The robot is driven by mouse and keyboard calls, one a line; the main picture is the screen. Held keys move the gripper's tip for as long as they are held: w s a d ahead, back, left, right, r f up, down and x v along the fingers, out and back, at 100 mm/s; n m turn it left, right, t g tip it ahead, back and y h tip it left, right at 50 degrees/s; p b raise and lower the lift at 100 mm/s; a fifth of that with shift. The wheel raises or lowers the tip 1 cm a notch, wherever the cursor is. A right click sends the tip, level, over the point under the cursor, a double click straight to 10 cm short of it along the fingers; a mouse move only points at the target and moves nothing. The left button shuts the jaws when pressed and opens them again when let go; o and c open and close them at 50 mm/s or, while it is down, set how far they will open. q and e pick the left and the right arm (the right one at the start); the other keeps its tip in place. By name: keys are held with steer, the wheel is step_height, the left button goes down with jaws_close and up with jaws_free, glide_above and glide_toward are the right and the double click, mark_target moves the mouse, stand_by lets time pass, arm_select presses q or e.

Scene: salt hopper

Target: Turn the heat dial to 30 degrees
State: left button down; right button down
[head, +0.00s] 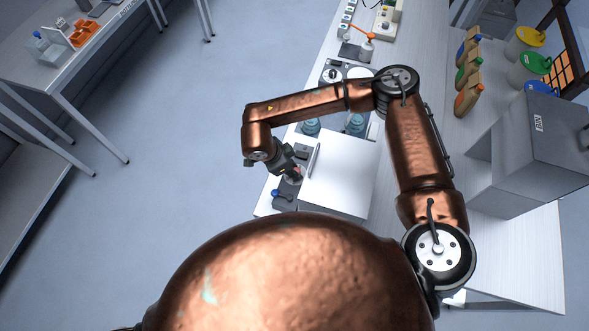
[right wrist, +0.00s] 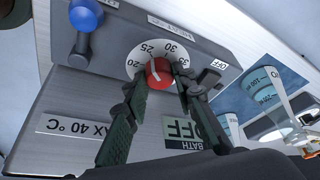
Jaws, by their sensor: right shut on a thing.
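The heat dial is a small red knob (right wrist: 159,73) on a grey panel (right wrist: 125,30) in the right wrist view. A white scale around it shows 20, 25 and 30 and a further mark at the right. In the head view the right gripper (head: 287,163) is at the grey control unit's left side. My left gripper is not in view.
A blue ball knob (right wrist: 85,14) is left of the dial, and a black switch (right wrist: 208,78) by an OFF label is right. A display (right wrist: 186,132) reads BATH OFF. Bottles (head: 468,85) stand further right.

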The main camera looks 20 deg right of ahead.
steer(key=shift+s+f, duration=0.1)
steer(key=shift+f+m+g+b, duration=0.15)
steer(key=shift+m+g+b, duration=0.35)
steer(key=shift+m+b, duration=0.6)
steer(key=shift+m+g+b, duration=0.35)
steer(key=shift+m+g, duration=0.05)
steer(key=shift+m, duration=0.6)
steer(key=shift+m+g+y+b, duration=0.3)
steer(key=shift+m+g+b, duration=0.15)
steer(key=shift+m, duration=0.75)
steer(key=shift+w+m+g+y, duration=0.15)
steer(key=shift+m+g, duration=0.15)
steer(key=shift+m, duration=0.5)
steer(key=shift+w+m+g+y, duration=0.15)
steer(key=shift+m+g, duration=0.1)
steer(key=shift+m, duration=0.55)
steer(key=shift+s+b, duration=0.1)
steer(key=shift+b, duration=0.2)
steer(key=c, duration=1.6)
jaws_free()
steer(key=shift+r, duration=0.2)
